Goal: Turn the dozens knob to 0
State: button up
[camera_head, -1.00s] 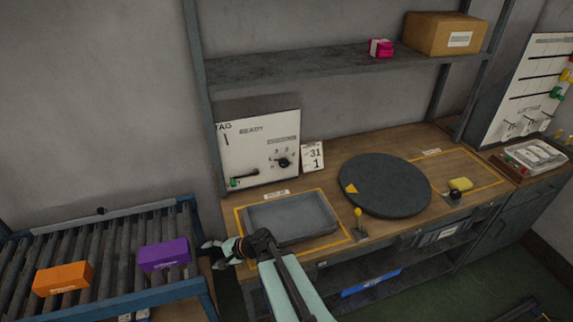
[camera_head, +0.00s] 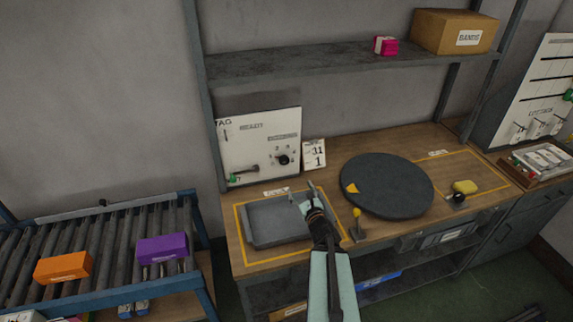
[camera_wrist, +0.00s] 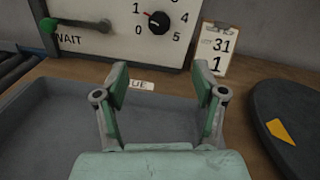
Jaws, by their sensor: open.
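The dozens knob (camera_head: 283,160) is a black dial on the white panel (camera_head: 258,145) at the back of the bench. My gripper (camera_head: 304,194) is over the grey tray (camera_head: 247,228), in front of the panel and apart from the knob. In the wrist view my gripper (camera_wrist: 160,80) has its fingers spread with nothing between them.
A green-ended lever (camera_wrist: 48,25) beside the word WAIT is left of the knob. A dark turntable (camera_head: 390,190) and a yellow-topped lever (camera_head: 357,213) are to the right. A shelf (camera_head: 300,67) overhangs the bench.

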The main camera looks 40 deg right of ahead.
aim_at(285, 162)
jog(key=b+x, duration=0.2)
jog(key=b, duration=0.2)
jog(key=b+x, duration=0.2)
jog(key=b, duration=0.3)
jog(key=shift+w+a+f, duration=0.1)
jog(key=shift+a+f, duration=0.05)
jog(key=shift+f, duration=0.25)
jog(key=b, duration=0.5)
jog(key=shift+w+d+r, duration=0.1)
jog(key=shift+w+d, duration=0.1)
jog(key=shift+w, duration=0.1)
jog(key=b+x, duration=0.2)
jog(key=x, duration=0.4)
jog(key=b+x, duration=0.2)
jog(key=x, duration=0.3)
jog(key=shift+w+d+r+b, duration=0.15)
jog(key=shift+w+r+b, duration=0.1)
jog(key=shift+w+b, duration=0.15)
jog(key=c, duration=1.1)
